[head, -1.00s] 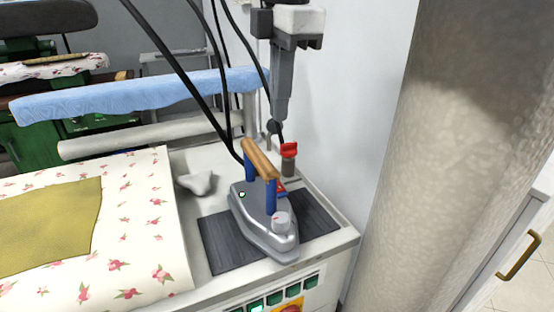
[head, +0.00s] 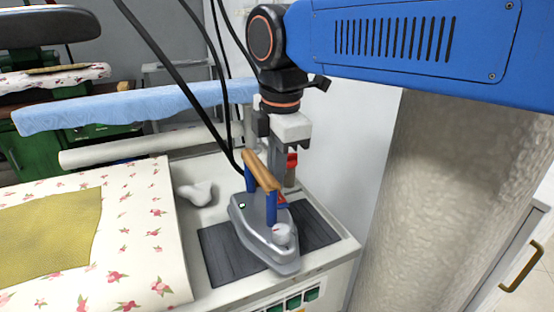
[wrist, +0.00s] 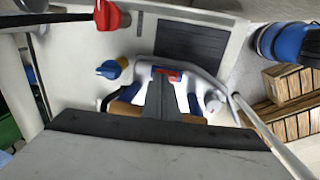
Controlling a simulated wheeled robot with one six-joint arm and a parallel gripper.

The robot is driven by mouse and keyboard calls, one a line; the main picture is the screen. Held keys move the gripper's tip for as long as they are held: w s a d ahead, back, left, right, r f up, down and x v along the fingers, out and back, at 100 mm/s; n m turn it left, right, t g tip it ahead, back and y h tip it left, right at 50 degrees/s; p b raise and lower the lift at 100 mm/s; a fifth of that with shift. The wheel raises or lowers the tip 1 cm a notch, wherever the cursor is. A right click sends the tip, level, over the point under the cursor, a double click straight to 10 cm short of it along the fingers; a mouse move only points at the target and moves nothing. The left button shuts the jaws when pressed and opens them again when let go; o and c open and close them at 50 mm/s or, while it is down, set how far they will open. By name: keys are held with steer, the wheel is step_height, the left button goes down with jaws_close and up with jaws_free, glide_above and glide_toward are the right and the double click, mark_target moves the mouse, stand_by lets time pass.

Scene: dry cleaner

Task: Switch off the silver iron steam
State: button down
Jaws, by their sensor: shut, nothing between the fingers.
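The silver iron (head: 262,243) stands on a dark ribbed mat (head: 228,256) at the corner of the white work surface. It has a wooden handle (head: 262,170) on blue posts, a pale round knob (head: 281,234) at the front and a small lit green lamp (head: 242,206). A red part (head: 282,201) shows on it beside the front post. My gripper (head: 280,176) is shut and empty, pointing down just behind the handle, which partly hides its tips. In the wrist view the shut fingers (wrist: 161,98) reach over the iron (wrist: 196,76), near its red part (wrist: 168,73). I cannot tell if they touch.
A red-topped valve (head: 291,162) stands close behind the iron. Black hoses (head: 170,70) hang at the left of my gripper. A floral ironing pad (head: 150,225) with a mustard cloth (head: 50,230) lies at left. A thick pale column (head: 430,200) stands at right.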

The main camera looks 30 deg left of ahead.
steer(key=shift+f, duration=0.35)
steer(key=shift+f, duration=0.1)
steer(key=shift+w+a+f, duration=0.1)
steer(key=shift+a+f, duration=0.05)
steer(key=shift+f, duration=0.2)
steer(key=shift+d+f, duration=0.1)
steer(key=shift+d, duration=0.1)
steer(key=shift+s+d, duration=0.45)
steer(key=shift+s, duration=0.1)
step_height(320, 180, up, 15)
steer(key=d, duration=0.1)
steer(key=shift+s+f, duration=0.15)
steer(key=shift+s, duration=0.3)
